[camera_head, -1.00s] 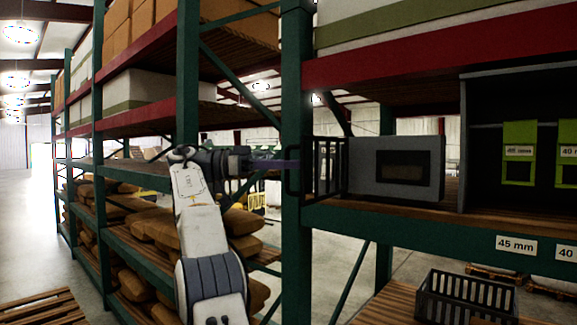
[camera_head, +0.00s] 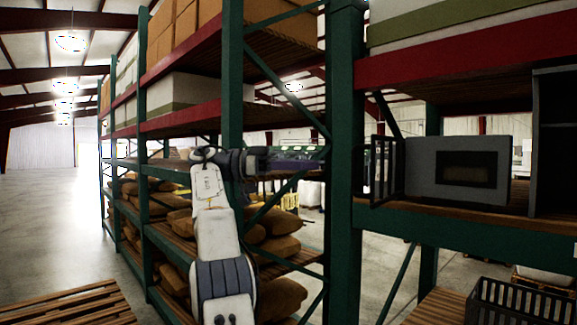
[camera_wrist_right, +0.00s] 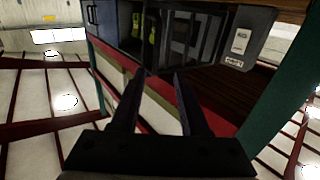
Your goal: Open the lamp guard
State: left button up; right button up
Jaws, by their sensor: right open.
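The lamp guard (camera_head: 387,170) is a black barred panel standing at the left edge of a grey box (camera_head: 420,172) with a dark window, on the right shelf. It sits at an angle to the box front, leaving the window uncovered. Black bars that look like the guard (camera_wrist_right: 190,42) also show in the right wrist view, beyond the fingers. My left gripper is not in view.
A green rack post (camera_head: 345,230) stands between my right arm and the box. A dark cabinet (camera_head: 557,145) is to the box's right, and a black crate (camera_head: 520,305) sits low right.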

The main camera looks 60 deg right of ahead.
jog(key=shift+w+a, duration=0.2)
jog(key=shift+w, duration=0.2)
jog(key=shift+w, duration=0.1)
